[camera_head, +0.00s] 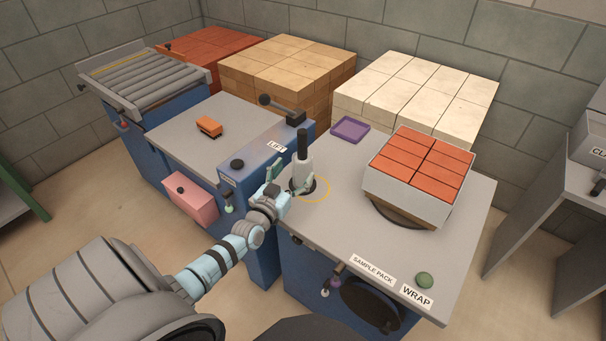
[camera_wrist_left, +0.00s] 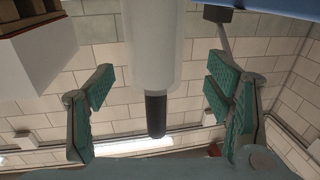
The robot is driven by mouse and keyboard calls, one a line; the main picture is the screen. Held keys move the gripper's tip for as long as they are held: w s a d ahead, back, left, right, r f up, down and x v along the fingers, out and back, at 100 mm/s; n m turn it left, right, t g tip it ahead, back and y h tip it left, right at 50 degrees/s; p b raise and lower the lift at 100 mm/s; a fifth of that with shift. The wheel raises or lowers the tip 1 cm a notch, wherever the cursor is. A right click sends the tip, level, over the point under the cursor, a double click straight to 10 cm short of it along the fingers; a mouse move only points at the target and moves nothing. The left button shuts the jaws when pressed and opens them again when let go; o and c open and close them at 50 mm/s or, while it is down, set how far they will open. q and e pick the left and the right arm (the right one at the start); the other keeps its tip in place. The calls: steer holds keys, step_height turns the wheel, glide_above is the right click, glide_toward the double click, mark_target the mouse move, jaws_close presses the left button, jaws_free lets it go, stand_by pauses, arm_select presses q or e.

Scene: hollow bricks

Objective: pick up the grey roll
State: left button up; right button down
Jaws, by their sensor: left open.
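The grey roll (camera_head: 304,172) stands upright on the near left part of the wrapping table (camera_head: 335,240), with a black handle (camera_head: 303,143) sticking out of its top. My left gripper (camera_head: 289,181) is open at the roll, its fingers to either side in the head view. In the left wrist view the pale roll (camera_wrist_left: 152,45) and its black handle (camera_wrist_left: 155,115) lie in line between the two spread green finger pads of my left gripper (camera_wrist_left: 160,78). Gaps show on both sides, so the pads look apart from it. My right gripper is in no view.
A box of red bricks (camera_head: 407,199) stands on the table's right part, with a purple tray (camera_head: 350,130) behind the roll. The blue lift housing (camera_head: 262,150) with its black lever (camera_head: 282,108) is close to my left gripper. A green button (camera_head: 424,280) is at the front.

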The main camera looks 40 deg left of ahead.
mark_target(298, 171)
arm_select(q)
steer(key=b+x, duration=0.1)
steer(key=x, duration=0.2)
steer(key=b+x, duration=0.1)
steer(key=shift+w+d+f+b, duration=0.25)
steer(key=shift+w+f+b, duration=0.05)
steer(key=shift+b, duration=0.05)
steer(key=shift+w+r, duration=0.15)
steer(key=shift+c, duration=0.6)
steer(key=shift+r, duration=0.1)
steer(key=c, duration=1.5)
